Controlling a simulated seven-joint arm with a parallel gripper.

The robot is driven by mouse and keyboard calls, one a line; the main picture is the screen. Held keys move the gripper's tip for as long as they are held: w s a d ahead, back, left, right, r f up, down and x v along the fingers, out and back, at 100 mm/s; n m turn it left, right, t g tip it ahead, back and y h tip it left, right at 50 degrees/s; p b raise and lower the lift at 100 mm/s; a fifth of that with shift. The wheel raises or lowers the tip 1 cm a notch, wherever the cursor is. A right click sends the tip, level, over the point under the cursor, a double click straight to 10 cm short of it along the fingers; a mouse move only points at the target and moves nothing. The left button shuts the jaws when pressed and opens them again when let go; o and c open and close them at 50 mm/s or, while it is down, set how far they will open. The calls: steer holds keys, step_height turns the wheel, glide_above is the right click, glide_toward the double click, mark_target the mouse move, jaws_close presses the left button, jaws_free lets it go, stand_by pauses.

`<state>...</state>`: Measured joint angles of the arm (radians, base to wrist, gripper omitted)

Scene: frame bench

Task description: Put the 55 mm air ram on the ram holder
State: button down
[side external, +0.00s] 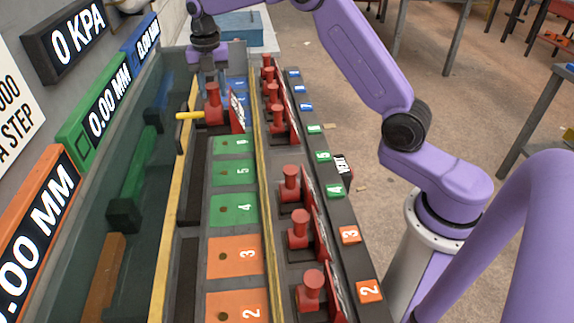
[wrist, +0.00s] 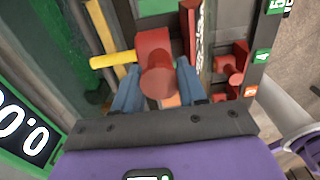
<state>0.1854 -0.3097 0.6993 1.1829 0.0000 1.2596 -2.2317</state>
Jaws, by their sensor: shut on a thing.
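A red piece with an upright knob and a yellow rod pointing left (side external: 213,104) is in my gripper (side external: 210,80). I take it for the air ram; no 55 mm mark is readable. It is over or on the middle strip, near the blue pads; I cannot tell if it touches. In the wrist view the red piece (wrist: 155,62) is between the two blue fingers of my gripper (wrist: 156,80). A dark rail with numbered tags (side external: 335,215), perhaps the ram holder, runs along the right and bears several similar red pieces (side external: 300,228).
The middle strip has numbered green (side external: 234,172) and orange pads (side external: 236,256) with small holes, clear of red pieces. A yellow edge (side external: 262,150) separates it from the rail. Displays, including a green-framed one (side external: 95,108), line the left wall. A blue box (side external: 240,27) is at the back.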

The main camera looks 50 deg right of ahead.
steer(key=shift+r, duration=0.7)
steer(key=s+d, duration=0.5)
steer(key=s, duration=0.8)
steer(key=s+d, duration=0.5)
steer(key=s, duration=0.9)
steer(key=w+d+f, duration=0.2)
steer(key=w+f, duration=1.2)
steer(key=f, duration=0.4)
steer(key=shift+w+d+f, duration=0.25)
steer(key=shift+d, duration=0.05)
steer(key=shift+f, duration=0.15)
